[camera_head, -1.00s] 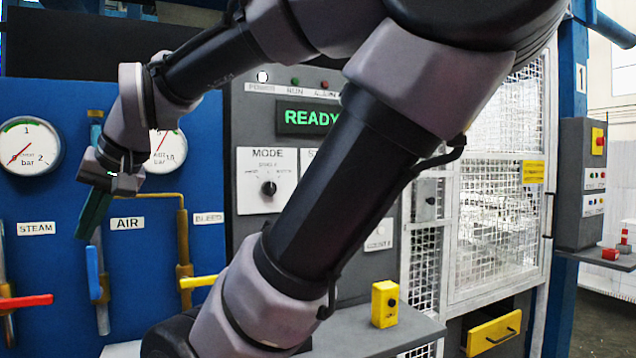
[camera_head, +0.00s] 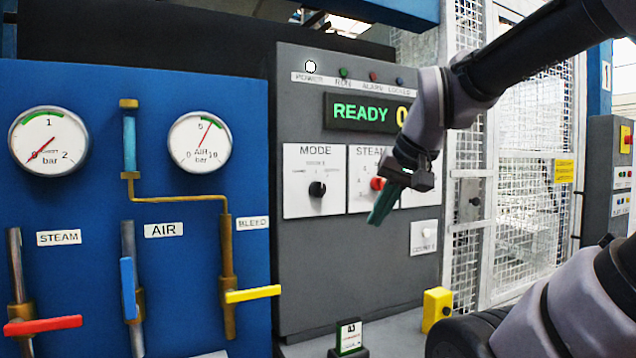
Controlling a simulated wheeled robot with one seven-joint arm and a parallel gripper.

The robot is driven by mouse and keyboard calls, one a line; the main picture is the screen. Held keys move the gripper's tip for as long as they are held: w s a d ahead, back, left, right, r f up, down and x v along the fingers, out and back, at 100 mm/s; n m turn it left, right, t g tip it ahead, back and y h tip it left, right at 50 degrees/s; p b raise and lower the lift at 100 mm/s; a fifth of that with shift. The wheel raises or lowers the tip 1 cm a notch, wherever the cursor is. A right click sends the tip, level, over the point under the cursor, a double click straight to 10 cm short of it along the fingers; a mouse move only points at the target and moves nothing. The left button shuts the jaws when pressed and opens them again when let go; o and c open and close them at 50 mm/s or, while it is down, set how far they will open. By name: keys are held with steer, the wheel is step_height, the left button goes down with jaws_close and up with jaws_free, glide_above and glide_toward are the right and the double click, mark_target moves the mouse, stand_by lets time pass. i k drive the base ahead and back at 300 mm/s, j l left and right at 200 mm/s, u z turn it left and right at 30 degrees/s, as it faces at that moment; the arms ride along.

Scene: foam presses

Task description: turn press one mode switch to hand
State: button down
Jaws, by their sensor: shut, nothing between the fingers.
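The mode switch (camera_head: 317,189) is a black round knob on a white plate (camera_head: 300,206) labelled MODE, on the grey control panel. Its pointer direction is too small to read surely. My gripper (camera_head: 380,213) is shut and empty, with its dark green fingers pointing down and slightly left. In the picture it lies to the right of the mode switch, over the lower right part of the neighbouring plate, apart from the mode knob. The mode knob is fully in view.
A red knob (camera_head: 377,183) on the STEAM plate is close beside my gripper. A display (camera_head: 360,113) reads READY. Left are gauges and red (camera_head: 42,326), blue (camera_head: 128,288) and yellow (camera_head: 253,294) valve handles. A yellow box (camera_head: 436,309) and a small card stand (camera_head: 348,339) are below.

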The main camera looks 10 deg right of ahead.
mark_target(317, 189)
steer(key=k+j+z, duration=0.15)
steer(key=k+z, duration=0.2)
steer(key=k+j+z, duration=0.1)
steer(key=k+z, duration=0.15)
steer(key=z, duration=0.15)
